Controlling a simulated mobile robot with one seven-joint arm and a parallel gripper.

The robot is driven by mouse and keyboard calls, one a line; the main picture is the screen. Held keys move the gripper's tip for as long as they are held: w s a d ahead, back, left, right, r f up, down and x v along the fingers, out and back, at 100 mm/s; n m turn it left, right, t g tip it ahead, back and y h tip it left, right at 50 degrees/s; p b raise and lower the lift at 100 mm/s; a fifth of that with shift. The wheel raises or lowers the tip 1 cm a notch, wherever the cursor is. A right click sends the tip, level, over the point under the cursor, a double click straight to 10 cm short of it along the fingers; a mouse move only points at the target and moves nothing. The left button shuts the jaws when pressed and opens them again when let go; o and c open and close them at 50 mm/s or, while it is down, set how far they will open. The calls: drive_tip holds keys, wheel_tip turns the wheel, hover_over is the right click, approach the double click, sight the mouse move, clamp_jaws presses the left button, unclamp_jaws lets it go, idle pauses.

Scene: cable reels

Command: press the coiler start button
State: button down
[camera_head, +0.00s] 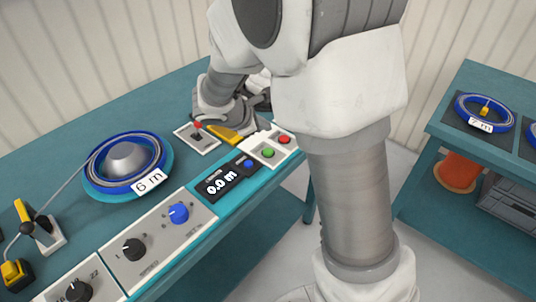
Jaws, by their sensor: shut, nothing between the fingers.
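The green button (268,152), which looks like the start button, sits on a small white button box at the right end of the teal bench, next to a red button (284,139). My gripper (262,125) is shut and empty, just behind the button box. It is partly hidden by my own arm, and its fingertips are hard to make out. It appears apart from the green button, which is uncovered. The coiler reel (128,158) with blue rims stands on the bench at left, tagged 6 m.
A display (221,182) reads 0.0 m, with a blue button (248,164) beside it. A red-knobbed lever (197,126) and a yellow-handled part (224,134) are close to my wrist. Knob panels (158,235) line the front edge. Another bench (460,135) stands at right.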

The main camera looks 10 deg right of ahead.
sight(265, 152)
wheel_tip(265, 152, down, 6)
drive_tip(key=b, duration=0.4)
idle(1.8)
drive_tip(key=shift+f+b, duration=0.35)
drive_tip(key=shift+b, duration=0.25)
